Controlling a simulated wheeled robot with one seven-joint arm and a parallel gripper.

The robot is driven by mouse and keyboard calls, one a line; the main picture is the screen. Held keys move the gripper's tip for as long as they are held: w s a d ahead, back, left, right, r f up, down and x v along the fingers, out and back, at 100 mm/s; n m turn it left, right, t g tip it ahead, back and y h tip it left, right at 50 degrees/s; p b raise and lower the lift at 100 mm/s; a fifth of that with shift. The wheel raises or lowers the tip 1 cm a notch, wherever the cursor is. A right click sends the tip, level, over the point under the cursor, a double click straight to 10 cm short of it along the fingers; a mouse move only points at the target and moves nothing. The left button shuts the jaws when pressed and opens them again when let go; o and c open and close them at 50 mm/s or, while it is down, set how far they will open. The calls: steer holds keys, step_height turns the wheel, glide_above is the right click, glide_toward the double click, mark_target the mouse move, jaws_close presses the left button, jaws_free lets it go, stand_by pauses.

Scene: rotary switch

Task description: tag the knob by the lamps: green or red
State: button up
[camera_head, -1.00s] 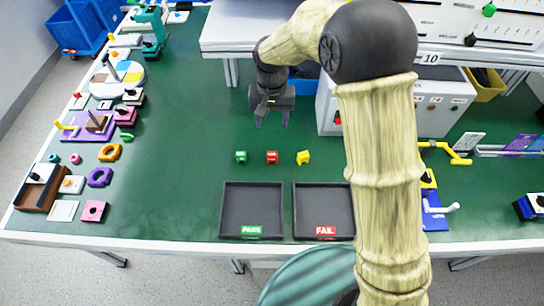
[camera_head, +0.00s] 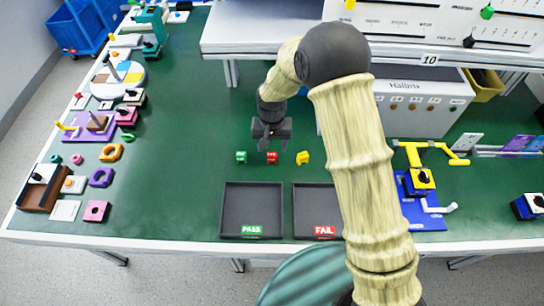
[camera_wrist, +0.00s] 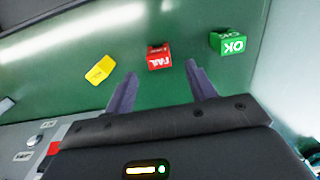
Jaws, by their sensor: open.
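A green tag block marked OK (camera_head: 241,157), a red tag block marked FAIL (camera_head: 272,158) and a yellow block (camera_head: 303,158) stand in a row on the green bench. My gripper (camera_head: 271,146) is just behind the red block, open and empty. In the wrist view the red block (camera_wrist: 159,57) lies ahead of the spread fingertips (camera_wrist: 160,73), apart from them. The green block (camera_wrist: 229,43) is to its right and the yellow block (camera_wrist: 100,69) to its left.
Two dark trays lie in front of the blocks, PASS (camera_head: 231,210) and FAIL (camera_head: 310,210); both look empty. A grey box with several orange spots (camera_head: 445,98) stands behind my arm. Fixtures crowd the left bench edge. The bench left of the blocks is clear.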

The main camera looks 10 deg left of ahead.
mark_target(272, 154)
steer(key=shift+s+f+p, duration=0.15)
steer(key=shift+f+p, duration=0.45)
steer(key=shift+f, duration=2.05)
steer(key=c, duration=1)
steer(key=shift+r, duration=0.15)
step_height(272, 154, up, 10)
steer(key=shift+f+b, duration=0.1)
steer(key=shift+b, duration=0.5)
